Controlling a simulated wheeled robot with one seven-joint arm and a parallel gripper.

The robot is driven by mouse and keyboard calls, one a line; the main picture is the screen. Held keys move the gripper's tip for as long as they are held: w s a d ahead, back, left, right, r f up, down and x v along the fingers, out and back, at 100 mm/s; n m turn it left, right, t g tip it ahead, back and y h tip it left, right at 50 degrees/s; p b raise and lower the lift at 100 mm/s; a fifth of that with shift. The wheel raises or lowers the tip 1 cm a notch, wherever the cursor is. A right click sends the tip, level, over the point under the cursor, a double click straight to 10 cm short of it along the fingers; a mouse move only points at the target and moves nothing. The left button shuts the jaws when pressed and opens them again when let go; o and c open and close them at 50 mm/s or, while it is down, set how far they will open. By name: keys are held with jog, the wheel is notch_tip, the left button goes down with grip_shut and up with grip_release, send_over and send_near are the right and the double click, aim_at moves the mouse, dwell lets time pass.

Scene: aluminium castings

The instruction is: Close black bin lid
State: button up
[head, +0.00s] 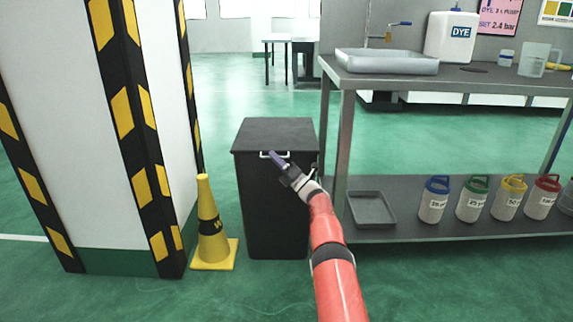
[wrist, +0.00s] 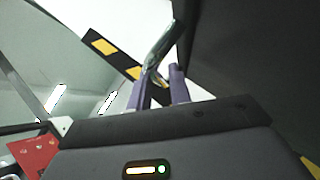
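The black bin (head: 277,205) stands on the green floor with its flat black lid (head: 275,132) lying level on top. A pale handle (head: 264,154) is on the lid's front edge. My gripper (head: 275,158) is at this handle, with its purple fingers reaching across it. In the wrist view the metal handle (wrist: 163,48) runs down to my purple fingertips (wrist: 160,86), which stand apart with a gap between them. I cannot tell whether they touch the bar. A dark surface, apparently the bin or lid, fills the right side of the wrist view.
A yellow cone (head: 210,228) and a striped pillar (head: 128,130) stand left of the bin. A metal workbench (head: 450,85) is close on the right, with a grey tray (head: 371,208) and several lidded jars on its lower shelf. Open green floor lies behind.

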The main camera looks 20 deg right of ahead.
jog(key=v, duration=0.6)
jog(key=shift+s+p, duration=0.25)
jog(key=shift+p, duration=0.15)
jog(key=shift+d+r, duration=0.1)
